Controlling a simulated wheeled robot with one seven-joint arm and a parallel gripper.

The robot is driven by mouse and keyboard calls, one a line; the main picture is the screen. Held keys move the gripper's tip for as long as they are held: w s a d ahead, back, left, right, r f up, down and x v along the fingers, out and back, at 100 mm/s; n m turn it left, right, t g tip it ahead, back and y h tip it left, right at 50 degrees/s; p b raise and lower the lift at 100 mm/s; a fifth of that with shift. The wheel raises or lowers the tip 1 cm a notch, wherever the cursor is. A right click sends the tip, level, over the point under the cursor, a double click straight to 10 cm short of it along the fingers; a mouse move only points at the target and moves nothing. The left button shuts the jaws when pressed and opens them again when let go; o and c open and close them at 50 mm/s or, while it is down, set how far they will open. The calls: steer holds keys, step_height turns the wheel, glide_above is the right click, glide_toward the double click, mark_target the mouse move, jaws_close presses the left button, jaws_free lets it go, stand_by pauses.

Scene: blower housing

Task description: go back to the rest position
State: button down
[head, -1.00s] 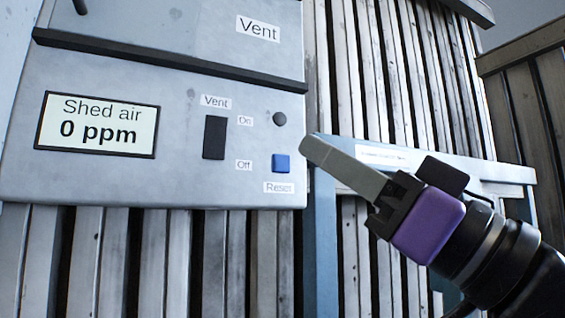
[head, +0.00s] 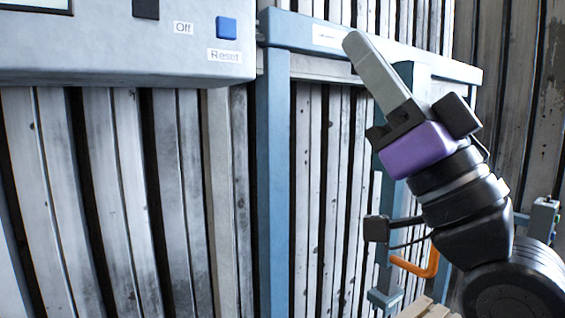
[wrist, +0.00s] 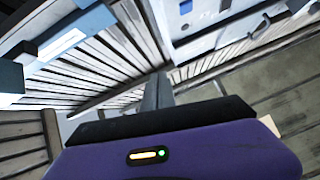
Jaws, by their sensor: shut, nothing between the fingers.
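My gripper (head: 352,40) is shut and empty in the head view. Its grey fingers are together and point up and to the left, in front of a blue frame. The fingers also show beyond the purple wrist housing in the wrist view (wrist: 158,90). They are apart from the grey control box (head: 110,50), whose blue Reset button (head: 227,27) is at the upper left of the head view.
The blue metal frame (head: 272,180) stands against a wall of weathered boards (head: 130,200). An orange hook-shaped piece (head: 425,268) is below my arm. A small grey box (head: 543,222) is at the right edge. The space left of my gripper, below the control box, looks clear.

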steer(key=s+d+f+m+t+h, duration=0.1)
steer(key=d+f+m+h, duration=0.4)
steer(key=f, duration=0.6)
steer(key=s+d+f+m+t+h, duration=0.1)
steer(key=d+f+m+h, duration=0.1)
steer(key=f+h, duration=0.65)
steer(key=s+d+f+m+t+h, duration=0.1)
steer(key=s+d+f+m+h, duration=0.25)
steer(key=f, duration=0.85)
steer(key=s+d+f+n+g+h, duration=0.1)
steer(key=s+f+n+g, duration=0.2)
steer(key=s+f+g, duration=0.6)
steer(key=s+f, duration=1.7)
steer(key=s, duration=0.1)
steer(key=shift+n+g+h, duration=0.3)
steer(key=shift+n, duration=0.05)
